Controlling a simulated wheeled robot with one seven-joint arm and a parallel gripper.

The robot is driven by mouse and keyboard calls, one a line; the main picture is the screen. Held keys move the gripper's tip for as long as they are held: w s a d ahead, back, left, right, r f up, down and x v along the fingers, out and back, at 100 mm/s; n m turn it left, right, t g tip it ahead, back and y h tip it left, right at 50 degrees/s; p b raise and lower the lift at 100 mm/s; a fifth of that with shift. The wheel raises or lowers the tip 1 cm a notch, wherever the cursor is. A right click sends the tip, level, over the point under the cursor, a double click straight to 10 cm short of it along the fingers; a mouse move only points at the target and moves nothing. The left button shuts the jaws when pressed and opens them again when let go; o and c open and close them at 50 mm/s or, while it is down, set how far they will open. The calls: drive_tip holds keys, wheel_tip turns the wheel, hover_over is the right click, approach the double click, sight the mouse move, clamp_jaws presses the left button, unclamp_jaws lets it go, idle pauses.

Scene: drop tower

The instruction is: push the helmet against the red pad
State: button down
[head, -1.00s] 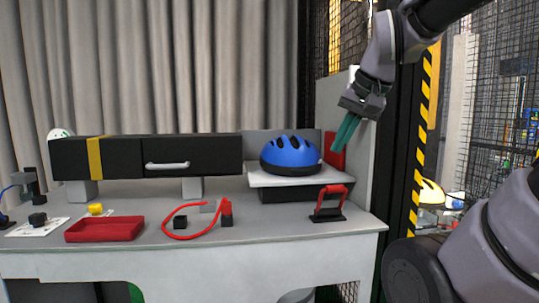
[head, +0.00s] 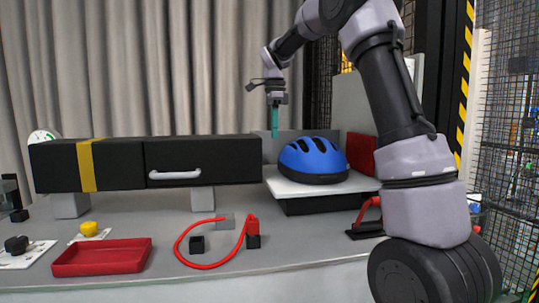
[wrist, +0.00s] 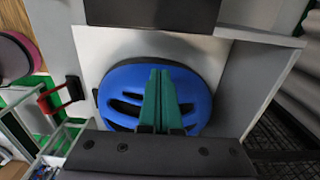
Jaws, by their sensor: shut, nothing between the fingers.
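The blue helmet (head: 318,158) with black vents sits upright on a white platform (head: 300,186). The red pad (head: 361,152) stands upright to its right, partly hidden by my arm. I cannot make out the pad there.
A black drawer box (head: 200,158) with a grey handle stands left of the platform. A red tray (head: 102,257), a red cable loop (head: 181,243) and a yellow knob (head: 89,229) are on the bench. A red handle (head: 366,208) stands in front of the platform.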

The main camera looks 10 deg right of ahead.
sight(288, 158)
wheel_tip(288, 158, down, 10)
drive_tip(key=shift+r, duration=0.1)
idle(0.4)
drive_tip(key=d, duration=0.4)
drive_tip(key=shift+d, duration=0.35)
drive_tip(key=shift+r, duration=0.15)
